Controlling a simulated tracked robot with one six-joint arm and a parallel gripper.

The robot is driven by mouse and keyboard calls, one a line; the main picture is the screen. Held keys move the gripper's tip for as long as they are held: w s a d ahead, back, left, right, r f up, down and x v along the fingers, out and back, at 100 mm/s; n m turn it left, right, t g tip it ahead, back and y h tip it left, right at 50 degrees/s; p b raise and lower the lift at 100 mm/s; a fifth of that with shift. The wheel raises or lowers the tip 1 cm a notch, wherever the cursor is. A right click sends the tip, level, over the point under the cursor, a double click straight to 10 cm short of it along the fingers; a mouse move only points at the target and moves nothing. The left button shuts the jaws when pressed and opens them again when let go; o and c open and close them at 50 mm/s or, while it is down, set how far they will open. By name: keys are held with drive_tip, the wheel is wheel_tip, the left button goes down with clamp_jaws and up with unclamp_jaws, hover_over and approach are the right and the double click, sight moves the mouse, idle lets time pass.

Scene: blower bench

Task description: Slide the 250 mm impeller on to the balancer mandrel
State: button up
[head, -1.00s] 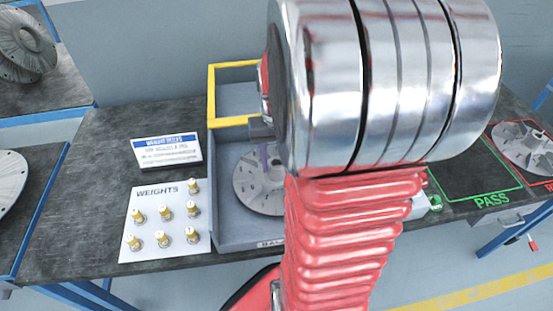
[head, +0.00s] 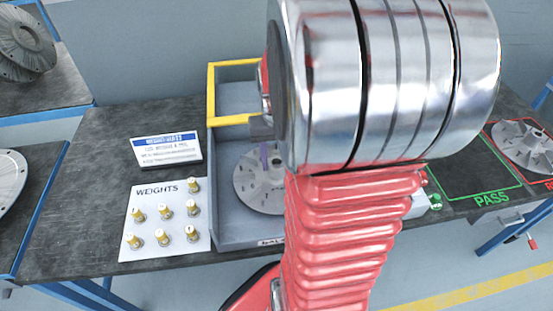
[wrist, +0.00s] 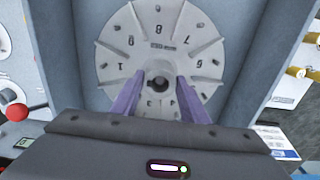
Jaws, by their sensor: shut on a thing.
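The grey impeller (wrist: 160,45), a disc with radial ribs and numbers around its face, fills the middle of the wrist view. In the head view the impeller (head: 250,186) shows inside the balancer bay (head: 228,228), partly covered by my arm. My gripper (wrist: 158,88) has its two purple fingers on either side of the impeller's hub and is shut on it. One finger also shows in the head view, above the disc. The hub's dark bore faces the wrist camera. I cannot make out the mandrel, or whether the impeller is on it.
A yellow frame (head: 212,92) edges the bay. Left of it are a white weights board (head: 150,248) with several brass weights and a sign (head: 166,149). At right are a green PASS square (head: 470,172) and another impeller (head: 524,146). A red-knobbed lever (wrist: 17,112) shows in the wrist view.

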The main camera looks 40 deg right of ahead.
drive_tip(key=shift+f, duration=0.3)
idle(0.6)
drive_tip(key=o, duration=1.1)
drive_tip(key=shift+o, duration=0.2)
wheel_tip(320, 180, up, 14)
drive_tip(key=shift+f, duration=0.15)
idle(0.6)
